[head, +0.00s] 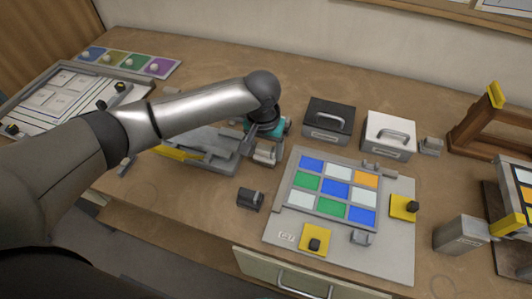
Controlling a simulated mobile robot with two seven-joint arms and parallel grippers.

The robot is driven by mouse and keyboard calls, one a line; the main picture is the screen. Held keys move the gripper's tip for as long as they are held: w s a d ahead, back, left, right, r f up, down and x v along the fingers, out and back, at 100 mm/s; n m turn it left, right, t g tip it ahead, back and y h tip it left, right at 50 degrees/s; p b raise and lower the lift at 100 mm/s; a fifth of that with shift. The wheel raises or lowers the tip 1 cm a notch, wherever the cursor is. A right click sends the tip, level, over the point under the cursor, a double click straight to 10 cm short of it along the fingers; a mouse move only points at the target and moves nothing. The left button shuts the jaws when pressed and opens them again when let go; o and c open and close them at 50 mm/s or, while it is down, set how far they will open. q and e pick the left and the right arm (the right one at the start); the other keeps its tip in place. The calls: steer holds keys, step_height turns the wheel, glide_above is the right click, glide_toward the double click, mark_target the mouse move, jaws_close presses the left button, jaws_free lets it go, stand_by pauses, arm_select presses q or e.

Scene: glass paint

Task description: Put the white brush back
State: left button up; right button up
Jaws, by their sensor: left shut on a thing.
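My left arm reaches in from the left, and its gripper (265,142) points down over the table, left of the glass panel. The gripper is shut on a small pale block-like thing that I take to be the white brush (264,155); the fingers and its upper part are largely hidden by the wrist. A similar dark block, likely the black brush (250,199), stands on the table in front of it. A white box with a handle (386,140) and a black box with a handle (327,125) stand behind the panel. My right gripper is not in view.
A grey board (402,250) carries a grid of blue, green, white and orange panes (336,188) and yellow pads with black knobs. A grey fixture (205,142) lies under my arm. A brown wooden stand (480,130) and grey box (460,236) are right.

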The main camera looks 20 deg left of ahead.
mark_target(264, 159)
arm_select(q)
steer(key=shift+f, duration=0.75)
steer(key=shift+f, duration=0.1)
steer(key=o, duration=1.4)
steer(key=r, duration=0.4)
steer(key=s+r+p, duration=0.1)
steer(key=r, duration=0.3)
steer(key=r+p, duration=0.1)
steer(key=r, duration=0.3)
steer(key=shift+s+r, duration=0.1)
steer(key=shift+s, duration=0.1)
